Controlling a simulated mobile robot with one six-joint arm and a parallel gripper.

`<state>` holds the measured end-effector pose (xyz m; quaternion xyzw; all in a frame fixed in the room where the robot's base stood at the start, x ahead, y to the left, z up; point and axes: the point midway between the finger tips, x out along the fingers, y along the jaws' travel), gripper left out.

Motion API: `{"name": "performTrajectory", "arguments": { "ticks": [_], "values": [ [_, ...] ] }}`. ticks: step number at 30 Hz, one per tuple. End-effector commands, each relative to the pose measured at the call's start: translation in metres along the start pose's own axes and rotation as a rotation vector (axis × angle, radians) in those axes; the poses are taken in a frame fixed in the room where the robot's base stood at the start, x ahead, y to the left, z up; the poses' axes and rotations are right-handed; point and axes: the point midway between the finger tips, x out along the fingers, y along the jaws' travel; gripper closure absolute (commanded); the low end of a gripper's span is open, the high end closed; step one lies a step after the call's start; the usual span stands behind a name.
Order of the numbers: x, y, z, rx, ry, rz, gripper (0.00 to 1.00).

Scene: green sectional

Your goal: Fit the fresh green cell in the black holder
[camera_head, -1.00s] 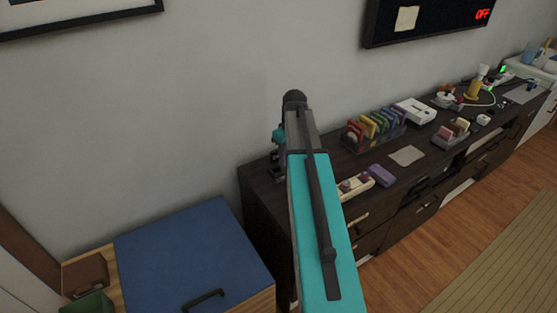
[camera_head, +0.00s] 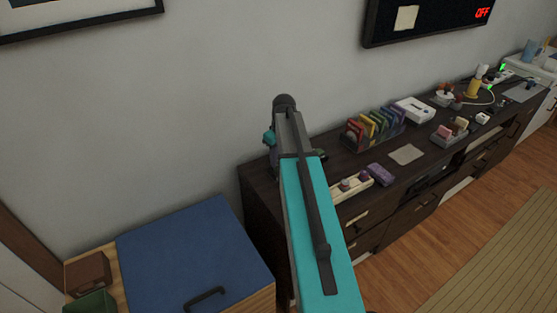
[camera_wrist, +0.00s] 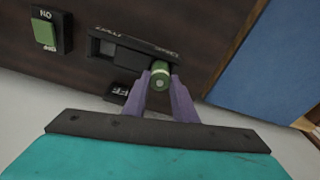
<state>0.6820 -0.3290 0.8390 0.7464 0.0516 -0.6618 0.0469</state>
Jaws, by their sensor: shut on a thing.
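In the wrist view my gripper (camera_wrist: 161,88) is shut on the green cell (camera_wrist: 160,70), held between its two purple fingers with its round pale-centred end towards the camera. The black holder (camera_wrist: 125,46) is a long dark block with an open slot at its left part and pale lettering along it. The cell is at the holder's right end, overlapping it in the picture; I cannot tell whether they touch.
A blue panel (camera_head: 190,255) stands lower left of the dark cabinet. A colourful rack (camera_head: 373,130) and cream tray (camera_head: 350,185) lie along the cabinet top.

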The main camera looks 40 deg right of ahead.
Motion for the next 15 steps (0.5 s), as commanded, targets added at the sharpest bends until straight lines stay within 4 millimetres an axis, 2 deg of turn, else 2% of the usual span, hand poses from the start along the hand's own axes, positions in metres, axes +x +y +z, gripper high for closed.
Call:
{"name": "performTrajectory", "arguments": {
  "ticks": [6, 15],
  "values": [
    [0.012, -0.0001, 0.0014, 0.0, 0.0, 0.0, 1.0],
    [0.0132, -0.0001, 0.0016, 0.0, 0.0, 0.0, 1.0]
  ]
}}
